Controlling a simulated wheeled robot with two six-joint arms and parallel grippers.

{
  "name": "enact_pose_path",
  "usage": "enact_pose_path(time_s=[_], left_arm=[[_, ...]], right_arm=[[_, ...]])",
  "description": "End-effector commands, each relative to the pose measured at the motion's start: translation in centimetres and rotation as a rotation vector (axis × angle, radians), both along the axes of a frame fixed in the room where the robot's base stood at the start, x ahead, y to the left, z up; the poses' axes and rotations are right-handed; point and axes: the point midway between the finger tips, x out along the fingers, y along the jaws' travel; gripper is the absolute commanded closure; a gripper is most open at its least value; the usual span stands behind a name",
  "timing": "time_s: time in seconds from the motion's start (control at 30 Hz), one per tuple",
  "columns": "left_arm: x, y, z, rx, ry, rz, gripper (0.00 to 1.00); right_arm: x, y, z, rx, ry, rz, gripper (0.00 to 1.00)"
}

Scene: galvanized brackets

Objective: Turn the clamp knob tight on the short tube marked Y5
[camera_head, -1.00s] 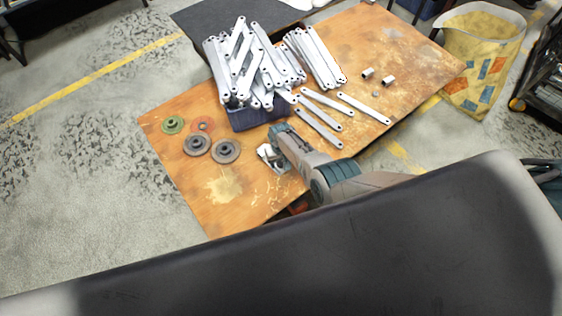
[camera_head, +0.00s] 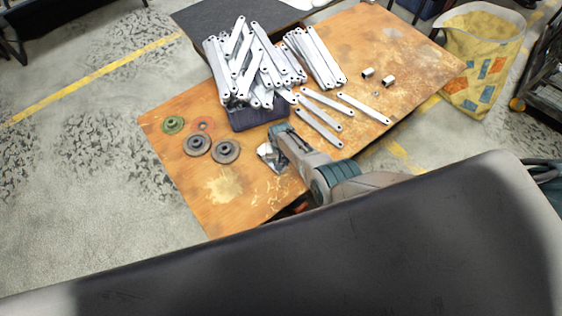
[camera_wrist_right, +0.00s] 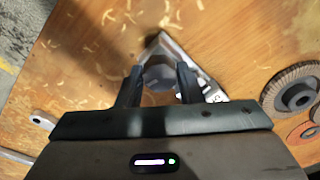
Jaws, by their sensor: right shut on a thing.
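My right gripper (camera_wrist_right: 158,84) is shut on a grey round knob (camera_wrist_right: 158,70) in the right wrist view, with one dark finger on each side of it. The knob sits over a pale metal piece (camera_wrist_right: 205,84) on the table. Dark marking shows on that piece beside the right finger, but I cannot read it. The gripper hides most of the piece. In the head view the same piece (camera_head: 268,156) lies near the table's front edge, next to my right gripper (camera_head: 275,142). My left gripper is not in view.
A dark blue bin (camera_head: 255,117) piled with galvanized brackets (camera_head: 250,65) stands behind the gripper. Loose brackets (camera_head: 319,125) lie to its right, with two short tubes (camera_head: 367,72) farther back. Several discs (camera_head: 225,151) lie to the left. The table's front left corner (camera_head: 215,205) is clear.

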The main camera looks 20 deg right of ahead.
Motion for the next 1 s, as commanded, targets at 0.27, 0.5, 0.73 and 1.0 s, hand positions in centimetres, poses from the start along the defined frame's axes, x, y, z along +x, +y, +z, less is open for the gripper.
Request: enact_pose_path(time_s=[0.27,0.5,0.73,1.0], left_arm=[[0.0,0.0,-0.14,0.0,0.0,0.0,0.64],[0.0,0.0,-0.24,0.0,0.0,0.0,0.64],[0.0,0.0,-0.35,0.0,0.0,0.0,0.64],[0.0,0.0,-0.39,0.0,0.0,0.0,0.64]], right_arm=[[0.0,0.02,-0.03,0.0,0.0,-0.363,0.9],[-0.03,0.03,-0.04,0.0,0.001,-0.679,0.9],[-0.08,0.04,-0.07,-0.001,0.001,-0.983,0.9],[-0.07,0.04,-0.03,-0.001,0.001,-1.19,0.52]])
